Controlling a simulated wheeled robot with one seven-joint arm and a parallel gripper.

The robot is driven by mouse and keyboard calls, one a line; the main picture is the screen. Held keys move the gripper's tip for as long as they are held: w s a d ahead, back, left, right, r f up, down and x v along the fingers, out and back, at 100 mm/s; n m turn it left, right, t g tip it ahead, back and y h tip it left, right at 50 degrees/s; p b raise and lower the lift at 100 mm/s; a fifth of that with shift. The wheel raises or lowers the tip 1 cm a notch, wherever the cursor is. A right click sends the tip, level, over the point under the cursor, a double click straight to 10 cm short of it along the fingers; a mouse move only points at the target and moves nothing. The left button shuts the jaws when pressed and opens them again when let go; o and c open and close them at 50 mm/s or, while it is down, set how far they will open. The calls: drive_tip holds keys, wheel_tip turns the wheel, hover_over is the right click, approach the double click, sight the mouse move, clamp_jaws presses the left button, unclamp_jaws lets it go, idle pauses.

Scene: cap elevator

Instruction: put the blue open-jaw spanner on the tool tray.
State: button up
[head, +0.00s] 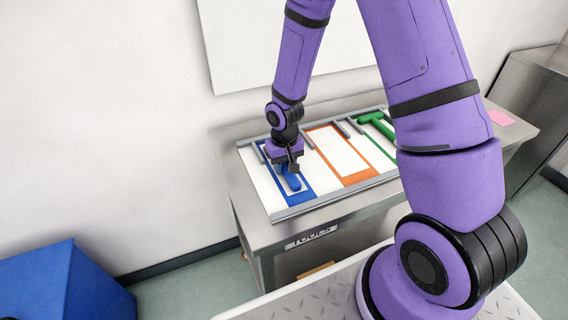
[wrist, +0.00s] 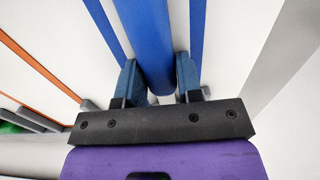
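The blue open-jaw spanner (head: 291,182) lies in the blue-outlined section at the left of the white tool tray (head: 263,183). In the wrist view its blue shaft (wrist: 150,38) runs down between my fingers. My gripper (head: 285,164) is low over the tray, at the spanner. In the wrist view my gripper (wrist: 159,78) has one finger on each side of the shaft, very close to it. I cannot tell whether the fingers press on it or stand slightly apart. The spanner's far end is hidden in the wrist view, and my gripper covers part of it in the head view.
The tray has an orange-outlined section (head: 358,178) in the middle, empty where visible. A green tool (head: 376,124) lies at the right. Grey bars stand along the tray's back. The metal table (head: 226,155) stands by the wall. A blue box (head: 65,285) is at lower left.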

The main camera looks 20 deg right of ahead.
drive_tip(key=o, duration=0.3)
drive_tip(key=shift+o, duration=0.2)
drive_tip(key=shift+r, duration=0.1)
wheel_tip(320, 180, up, 12)
drive_tip(key=r, duration=0.1)
wheel_tip(320, 180, up, 15)
drive_tip(key=t, duration=0.2)
hover_over(285, 164)
drive_tip(key=s+d, duration=0.3)
drive_tip(key=s, duration=0.4)
drive_tip(key=s+d+r+t, duration=0.1)
drive_tip(key=s+r, duration=0.4)
drive_tip(key=s, duration=0.3)
drive_tip(key=s+d+r+t, duration=0.1)
drive_tip(key=s+r+t, duration=0.1)
drive_tip(key=s+r, duration=0.3)
drive_tip(key=shift+s+d, duration=0.3)
drive_tip(key=shift+s, duration=1.4)
drive_tip(key=shift+r, duration=0.1)
